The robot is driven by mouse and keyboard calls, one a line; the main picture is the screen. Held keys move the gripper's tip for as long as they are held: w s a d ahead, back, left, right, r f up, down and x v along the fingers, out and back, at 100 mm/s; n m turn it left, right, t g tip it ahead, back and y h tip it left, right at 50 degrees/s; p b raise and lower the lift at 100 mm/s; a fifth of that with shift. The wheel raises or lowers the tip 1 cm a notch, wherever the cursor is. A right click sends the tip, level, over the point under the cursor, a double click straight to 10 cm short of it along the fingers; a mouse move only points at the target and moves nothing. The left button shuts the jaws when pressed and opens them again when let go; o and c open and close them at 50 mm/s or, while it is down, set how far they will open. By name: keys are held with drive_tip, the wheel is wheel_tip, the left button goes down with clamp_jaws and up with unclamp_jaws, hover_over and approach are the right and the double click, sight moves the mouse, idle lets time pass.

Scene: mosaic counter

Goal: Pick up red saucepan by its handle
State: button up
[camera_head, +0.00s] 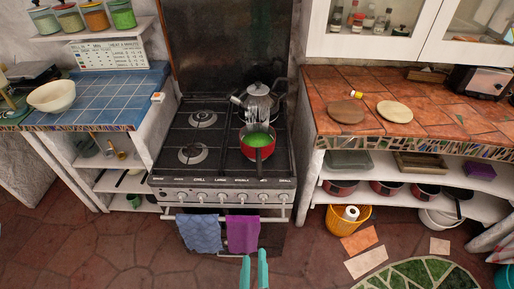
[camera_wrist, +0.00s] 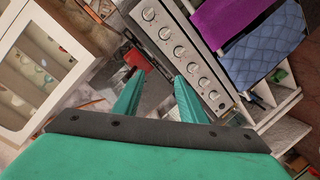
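The red saucepan (camera_head: 266,152) sits on the right front of the stove top, with green contents. Its dark handle (camera_head: 259,170) points toward the stove's front edge. A red shape in the wrist view, likely the saucepan (camera_wrist: 138,58), lies beyond the fingertips. My gripper (camera_head: 254,257) shows at the bottom of the head view, in front of the stove and well apart from the pan. In the wrist view my gripper (camera_wrist: 158,80) has its two teal fingers spread, with nothing between them.
A metal kettle (camera_head: 262,98) stands behind the saucepan on the stove (camera_head: 170,165). A blue towel (camera_head: 200,233) and a purple towel (camera_head: 243,233) hang from the front rail. Counters flank the stove: blue tiled left (camera_head: 110,100), terracotta right (camera_head: 450,115). The left burners are clear.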

drive_tip(key=w+r+n, duration=0.3)
drive_tip(key=w+r, duration=0.1)
drive_tip(key=w, duration=0.6)
drive_tip(key=n+h, duration=0.2)
drive_tip(key=n, duration=0.2)
approach(260, 165)
drive_tip(key=shift+t, duration=0.3)
drive_tip(key=shift+w+d+f, duration=0.2)
drive_tip(key=shift+w+f, duration=0.35)
drive_tip(key=shift+w, duration=1.15)
drive_tip(key=shift+w+d+f, duration=0.2)
drive_tip(key=shift+w+f, duration=0.3)
drive_tip(key=shift+w, duration=1.15)
drive_tip(key=shift+w+d+f, duration=0.15)
drive_tip(key=shift+w+f, duration=0.4)
drive_tip(key=shift+w, duration=1.15)
drive_tip(key=shift+s+d, duration=0.1)
drive_tip(key=shift+s, duration=0.05)
clamp_jaws()
drive_tip(key=shift+a, duration=0.25)
drive_tip(key=shift+d+r, duration=0.1)
drive_tip(key=shift+d, duration=0.1)
